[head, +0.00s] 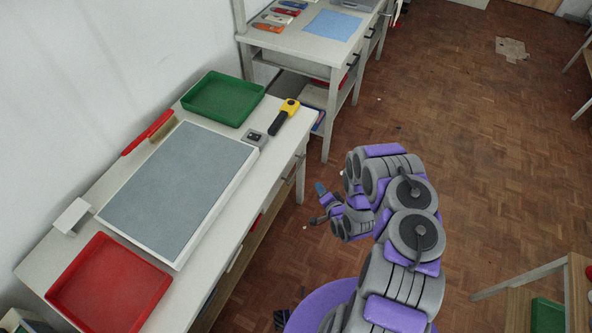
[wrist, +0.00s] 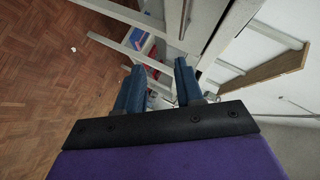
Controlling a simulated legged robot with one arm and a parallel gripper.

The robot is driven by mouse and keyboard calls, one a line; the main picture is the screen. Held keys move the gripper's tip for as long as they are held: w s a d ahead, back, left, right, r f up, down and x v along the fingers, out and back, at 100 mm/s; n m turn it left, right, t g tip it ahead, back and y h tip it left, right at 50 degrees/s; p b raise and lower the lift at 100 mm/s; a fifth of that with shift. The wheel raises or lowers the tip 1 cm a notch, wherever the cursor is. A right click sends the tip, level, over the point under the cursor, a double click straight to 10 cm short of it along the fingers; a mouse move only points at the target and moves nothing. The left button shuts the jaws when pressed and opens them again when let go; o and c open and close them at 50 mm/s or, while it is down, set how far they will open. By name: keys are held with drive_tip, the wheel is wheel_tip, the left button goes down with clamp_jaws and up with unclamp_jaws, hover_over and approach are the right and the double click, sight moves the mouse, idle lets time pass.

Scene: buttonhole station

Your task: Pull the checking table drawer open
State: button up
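The near pale table (head: 283,128) with a grey panel on top looks like the checking table. A small dark handle (head: 291,170) shows under its right edge, near the far corner; the drawer front is seen only at a steep angle and looks shut. My gripper (head: 312,208) is in the air to the right of this table, apart from the handle. In the wrist view my gripper (wrist: 160,66) has its two blue fingers spread with nothing between them. A thin dark bar, possibly the handle, shows beyond the fingers in the wrist view (wrist: 185,20).
The table bears a red tray (head: 84,302), a green tray (head: 190,99) and a yellow-and-black tool (head: 284,114). A second table (head: 300,47) stands behind. A wooden stand (head: 572,290) is at lower right. Parquet floor (head: 470,150) is mostly clear.

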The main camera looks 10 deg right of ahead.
sight(296, 170)
drive_tip(key=s+a+m+t, duration=0.3)
drive_tip(key=s+a+m, duration=0.1)
drive_tip(key=a, duration=0.1)
drive_tip(key=w+a+f+b, duration=0.1)
drive_tip(key=w+b, duration=0.1)
drive_tip(key=w, duration=0.3)
drive_tip(key=w+a+f+b, duration=0.1)
drive_tip(key=w+b, duration=0.2)
drive_tip(key=w, duration=0.3)
drive_tip(key=w+a+f+b, duration=0.1)
drive_tip(key=w+b, duration=0.1)
drive_tip(key=w, duration=0.4)
drive_tip(key=shift+w+b, duration=0.15)
drive_tip(key=shift+b, duration=0.2)
clamp_jaws()
drive_tip(key=shift+d+f, duration=0.1)
